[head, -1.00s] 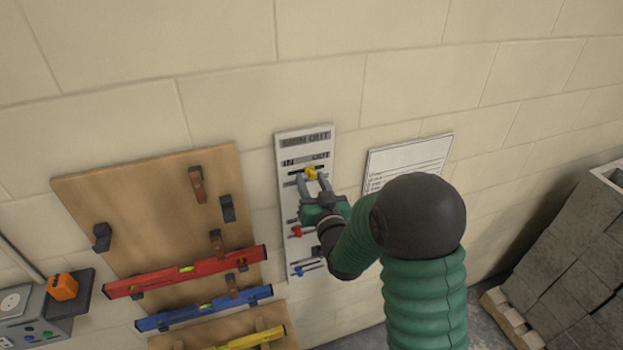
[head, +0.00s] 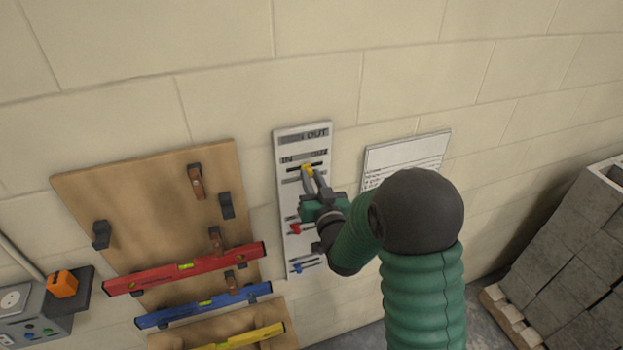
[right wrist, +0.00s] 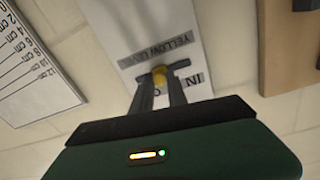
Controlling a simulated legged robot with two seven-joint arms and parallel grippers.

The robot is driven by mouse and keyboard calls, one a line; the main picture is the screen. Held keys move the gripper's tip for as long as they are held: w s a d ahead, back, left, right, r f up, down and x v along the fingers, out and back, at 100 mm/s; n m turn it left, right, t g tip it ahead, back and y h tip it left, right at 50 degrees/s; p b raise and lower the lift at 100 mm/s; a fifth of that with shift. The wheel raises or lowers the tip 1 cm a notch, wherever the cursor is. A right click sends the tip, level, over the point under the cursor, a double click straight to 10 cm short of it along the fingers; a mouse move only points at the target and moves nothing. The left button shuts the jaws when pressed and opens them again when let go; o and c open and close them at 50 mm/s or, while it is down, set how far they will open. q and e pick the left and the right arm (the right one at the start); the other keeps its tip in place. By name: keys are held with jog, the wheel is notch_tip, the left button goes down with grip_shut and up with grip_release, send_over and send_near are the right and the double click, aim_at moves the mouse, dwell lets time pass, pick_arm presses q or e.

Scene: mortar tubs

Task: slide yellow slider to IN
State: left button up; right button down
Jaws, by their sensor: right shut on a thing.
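The sign-in board (head: 289,200) is a narrow white panel on the wall with IN on the left and OUT on the right. The yellow slider (head: 307,169) sits in the top slot, a little left of the slot's middle. My right gripper (head: 311,178) is shut on the yellow slider. The right wrist view shows the yellow knob (right wrist: 159,71) between my two grey fingertips, with the word IN to its right; the OUT label is mostly hidden by a finger. My left gripper is not in view.
A red slider (head: 295,229) and a blue slider (head: 306,264) sit lower on the board. A wooden rack with red, blue and yellow levels (head: 187,269) hangs at left. A paper sheet (head: 405,154) hangs at right. Grey blocks (head: 575,262) are stacked at far right.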

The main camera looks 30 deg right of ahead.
aim_at(290, 171)
jog(key=shift+d+f, duration=0.15)
dwell(0.3)
jog(key=a+b, duration=0.1)
jog(key=a, duration=0.3)
jog(key=shift+w+f+b, duration=0.1)
jog(key=shift+w+b, duration=0.3)
jog(key=shift+w+a, duration=0.1)
jog(key=shift+a, duration=0.15)
jog(key=c, duration=1.5)
grip_release()
jog(key=shift+d, duration=0.15)
jog(key=shift+c, duration=0.2)
jog(key=shift+o, duration=1.2)
jog(key=shift+w, duration=0.1)
jog(key=shift+w+a, duration=0.15)
jog(key=shift+a, duration=0.05)
